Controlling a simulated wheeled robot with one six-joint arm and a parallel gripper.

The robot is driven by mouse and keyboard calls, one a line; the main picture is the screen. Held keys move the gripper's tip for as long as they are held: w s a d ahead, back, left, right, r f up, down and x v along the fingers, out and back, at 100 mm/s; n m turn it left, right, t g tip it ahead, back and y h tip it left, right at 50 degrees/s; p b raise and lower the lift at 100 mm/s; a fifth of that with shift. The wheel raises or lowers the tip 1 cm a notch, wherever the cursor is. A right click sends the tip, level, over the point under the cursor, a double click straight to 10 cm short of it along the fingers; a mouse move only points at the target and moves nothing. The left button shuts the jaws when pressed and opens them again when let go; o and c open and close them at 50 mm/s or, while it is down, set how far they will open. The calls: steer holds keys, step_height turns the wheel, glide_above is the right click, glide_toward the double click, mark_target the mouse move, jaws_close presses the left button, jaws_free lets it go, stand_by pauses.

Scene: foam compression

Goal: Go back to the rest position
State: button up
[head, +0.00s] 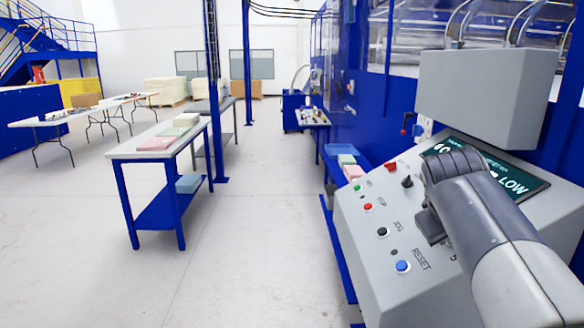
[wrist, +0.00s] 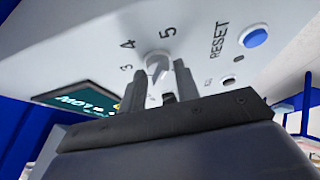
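My gripper (wrist: 160,82) is close to the sloped grey control panel (wrist: 80,45), its two dark fingers apart. A pale rotary knob (wrist: 158,64) with the numbers 3, 4 and 5 around it shows just beyond and between the fingertips. I cannot tell whether the fingers touch it. Nothing is held clear of the panel. In the head view my arm reaches in from the lower right over the control panel (head: 345,215). The gripper (head: 430,228) is mostly hidden behind my wrist there, and the knob is hidden too.
The panel carries a blue reset button (head: 403,266), a red button (head: 368,207), a black joystick (head: 407,181) and a screen (head: 520,185) reading LOW. A grey box (head: 480,95) stands above it. A table (head: 150,142) with foam blocks stands left. The floor between is clear.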

steer(key=n+p, duration=0.1)
steer(key=n+y+p, duration=0.1)
steer(key=n, duration=0.1)
steer(key=n+g+y+p, duration=0.1)
steer(key=p, duration=0.1)
steer(key=shift+d+r, duration=0.2)
steer(key=shift+r, duration=0.05)
steer(key=n+y+p, duration=0.1)
steer(key=n, duration=0.1)
steer(key=n+g+p, duration=0.1)
steer(key=n+p, duration=0.1)
steer(key=shift+w+d+r+y, duration=0.1)
steer(key=shift+w+y, duration=0.05)
steer(key=shift+y, duration=0.25)
steer(key=n+g+y+p, duration=0.1)
steer(key=n+g+p, duration=0.1)
steer(key=n+p, duration=0.1)
steer(key=shift+w+n, duration=0.2)
steer(key=shift+n, duration=0.2)
steer(key=shift+w+d+n+g+p, duration=0.1)
steer(key=shift+n+g+p, duration=0.85)
steer(key=shift+n, duration=0.45)
